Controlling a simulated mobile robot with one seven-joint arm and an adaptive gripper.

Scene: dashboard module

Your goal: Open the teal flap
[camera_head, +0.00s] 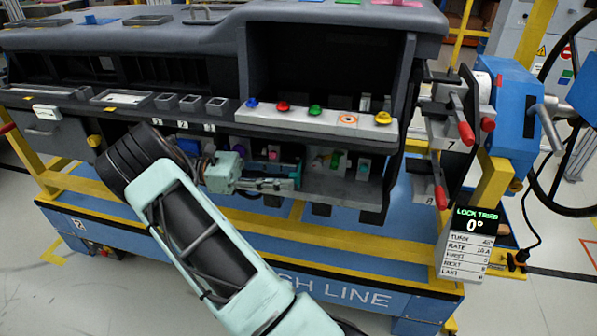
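My gripper (290,184) is at the front of the dashboard's lower open bay, pointing right. Its mint-coloured body (222,172) covers the left part of the bay. The fingers look close together, but they are too small and dark to tell whether they are open or shut. A small blue-teal part (290,160) shows just behind and above the fingers. I cannot tell whether it is the teal flap, or whether the fingers touch it. No other teal flap stands out clearly, and part of the bay is hidden by my gripper.
Small units with a green part (336,160) sit to the right in the bay. Red-handled levers (463,128) stand farther right. A display (474,222) reads 0°.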

